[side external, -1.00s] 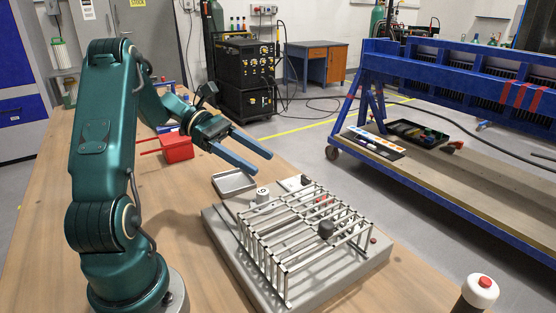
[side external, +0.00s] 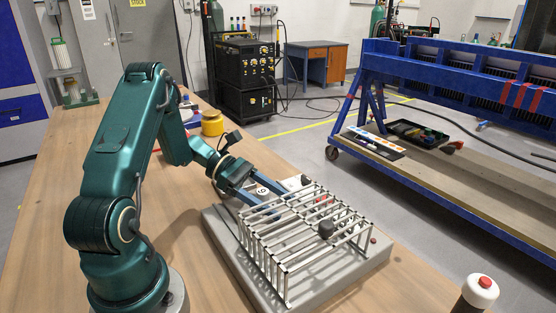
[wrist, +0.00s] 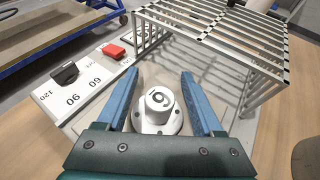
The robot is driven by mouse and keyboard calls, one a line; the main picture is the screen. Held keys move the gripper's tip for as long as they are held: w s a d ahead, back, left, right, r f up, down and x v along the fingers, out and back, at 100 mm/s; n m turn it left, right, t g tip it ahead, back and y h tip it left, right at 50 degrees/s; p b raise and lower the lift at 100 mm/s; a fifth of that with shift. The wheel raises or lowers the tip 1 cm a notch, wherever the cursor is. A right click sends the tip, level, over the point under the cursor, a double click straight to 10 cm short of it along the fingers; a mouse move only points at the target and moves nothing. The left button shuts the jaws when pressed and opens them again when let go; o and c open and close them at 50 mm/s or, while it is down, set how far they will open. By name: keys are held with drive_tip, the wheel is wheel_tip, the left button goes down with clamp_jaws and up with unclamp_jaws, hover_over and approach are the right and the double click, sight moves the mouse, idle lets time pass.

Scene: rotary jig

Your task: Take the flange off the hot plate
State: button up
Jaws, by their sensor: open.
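In the wrist view my gripper (wrist: 160,74) is open, with one blue finger on each side of the flange and gaps to both. In the side view my gripper (side external: 272,200) points down at the slab's far-left part. The flange shows there only as a pale bit (side external: 262,190) between the fingers.
The wire cage (wrist: 215,32) stands on the slab close beyond the fingers. A panel with 60, 90 and 120 marks (wrist: 85,82) carries a black knob (wrist: 65,74) and a red switch (wrist: 114,50). A yellow cylinder (side external: 212,122) stands behind my arm.

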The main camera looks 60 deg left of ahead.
drive_tip(key=shift+c, duration=0.3)
clamp_jaws()
